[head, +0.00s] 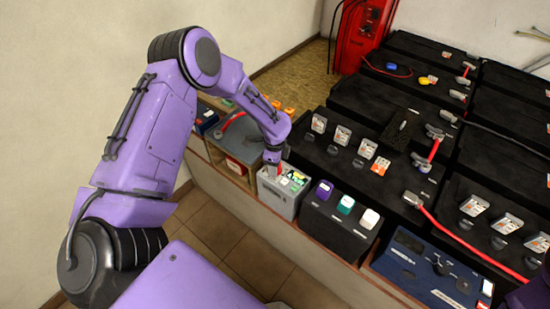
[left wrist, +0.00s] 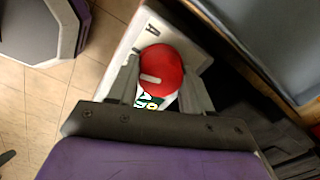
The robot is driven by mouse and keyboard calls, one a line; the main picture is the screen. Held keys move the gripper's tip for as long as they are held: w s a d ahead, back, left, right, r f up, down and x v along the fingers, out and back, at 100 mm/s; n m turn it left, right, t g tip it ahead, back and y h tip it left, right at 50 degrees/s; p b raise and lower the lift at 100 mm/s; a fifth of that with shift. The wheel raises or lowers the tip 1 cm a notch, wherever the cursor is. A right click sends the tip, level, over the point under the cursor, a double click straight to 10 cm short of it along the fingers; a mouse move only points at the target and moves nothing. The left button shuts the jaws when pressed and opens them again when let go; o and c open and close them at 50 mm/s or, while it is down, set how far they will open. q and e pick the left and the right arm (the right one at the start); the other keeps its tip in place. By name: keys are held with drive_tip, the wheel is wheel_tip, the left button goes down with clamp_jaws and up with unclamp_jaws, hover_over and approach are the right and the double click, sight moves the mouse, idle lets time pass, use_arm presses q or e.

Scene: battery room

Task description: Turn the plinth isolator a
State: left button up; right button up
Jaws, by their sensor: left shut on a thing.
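The plinth isolator is a light grey box (head: 277,197) at the front of the plinth, with a red round knob on top. In the left wrist view the red knob (left wrist: 161,70) with a pale mark sits between my two fingers. My left gripper (head: 273,160) points down over the box and is shut on the red knob. In the left wrist view my left gripper (left wrist: 160,80) has a finger on each side of the knob. Labels on the box show below the knob, partly hidden. My right gripper does not show.
A dark box with purple, green and white caps (head: 337,227) stands right beside the isolator. A blue unit (head: 425,272) is farther right. Black battery blocks (head: 375,125) fill the plinth behind. A red cabinet (head: 362,35) stands at the back. Tiled floor (head: 215,235) in front is clear.

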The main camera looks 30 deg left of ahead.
use_arm(q)
drive_tip(key=shift+m, duration=1.2)
drive_tip(key=o, duration=1)
drive_tip(key=shift+o, duration=0.2)
drive_tip(key=shift+r, duration=0.1)
wheel_tip(320, 180, up, 10)
drive_tip(key=shift+s+r, duration=0.15)
drive_tip(key=shift+s, duration=0.05)
